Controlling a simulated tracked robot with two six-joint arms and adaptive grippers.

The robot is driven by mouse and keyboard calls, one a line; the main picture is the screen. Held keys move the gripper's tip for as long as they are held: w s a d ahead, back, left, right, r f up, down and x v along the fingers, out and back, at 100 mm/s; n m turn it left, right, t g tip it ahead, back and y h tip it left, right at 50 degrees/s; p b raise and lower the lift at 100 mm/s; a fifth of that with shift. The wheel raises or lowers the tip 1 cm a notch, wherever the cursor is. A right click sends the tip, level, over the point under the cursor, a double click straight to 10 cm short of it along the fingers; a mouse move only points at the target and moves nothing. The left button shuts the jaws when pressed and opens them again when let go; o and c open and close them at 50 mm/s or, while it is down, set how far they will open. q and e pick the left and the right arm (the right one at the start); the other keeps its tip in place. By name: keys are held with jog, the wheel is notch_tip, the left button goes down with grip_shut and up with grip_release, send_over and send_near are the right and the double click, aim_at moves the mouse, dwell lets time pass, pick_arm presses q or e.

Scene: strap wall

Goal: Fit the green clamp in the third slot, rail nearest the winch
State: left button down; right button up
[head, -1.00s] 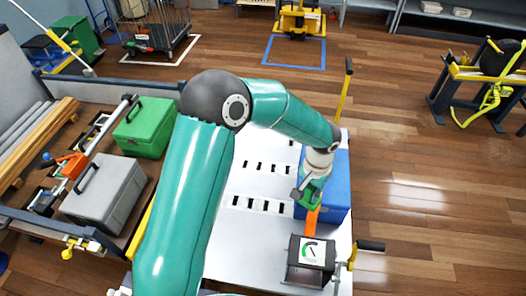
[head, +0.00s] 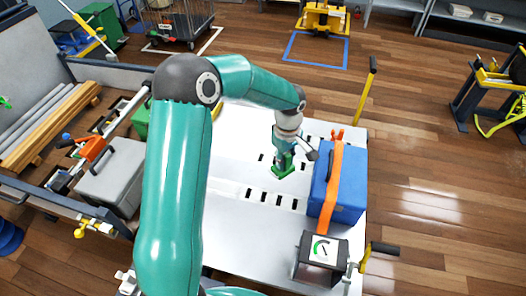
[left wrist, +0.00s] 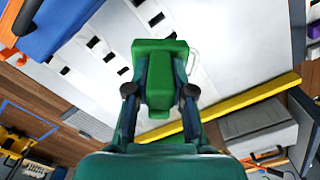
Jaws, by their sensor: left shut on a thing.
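My left gripper (head: 284,160) is shut on the green clamp (head: 281,172) over the white panel (head: 225,225). The clamp also shows between the fingers in the left wrist view (left wrist: 160,75). It appears just behind the slotted rail nearest the winch (head: 278,201), in front of the farther slots; I cannot tell how high it is above the panel. The winch (head: 319,250), with a gauge and a yellow crank, stands at the panel's front right. All slots that show on the near rail look empty. My right gripper is not in view.
A blue case (head: 345,185) with an orange strap (head: 334,190) over it stands right of the clamp. A yellow bar (head: 362,100) rises behind it. A grey case (head: 112,172) sits in the trailer at left. The panel's front left is clear.

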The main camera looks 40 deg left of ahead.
pick_arm(q)
jog(key=s+a+n, duration=0.2)
jog(key=a+n, duration=0.4)
notch_tip(320, 180, down, 18)
jog(key=n+b, duration=0.1)
jog(key=b, duration=0.9)
jog(key=shift+a+n, duration=0.15)
jog(key=shift+n, duration=0.15)
jog(key=shift+w+b, duration=0.15)
jog(key=shift+b, duration=0.7)
dwell(1.1)
jog(key=shift+f+b, duration=1.35)
jog(key=shift+b, duration=0.2)
jog(key=c, duration=0.9)
grip_release()
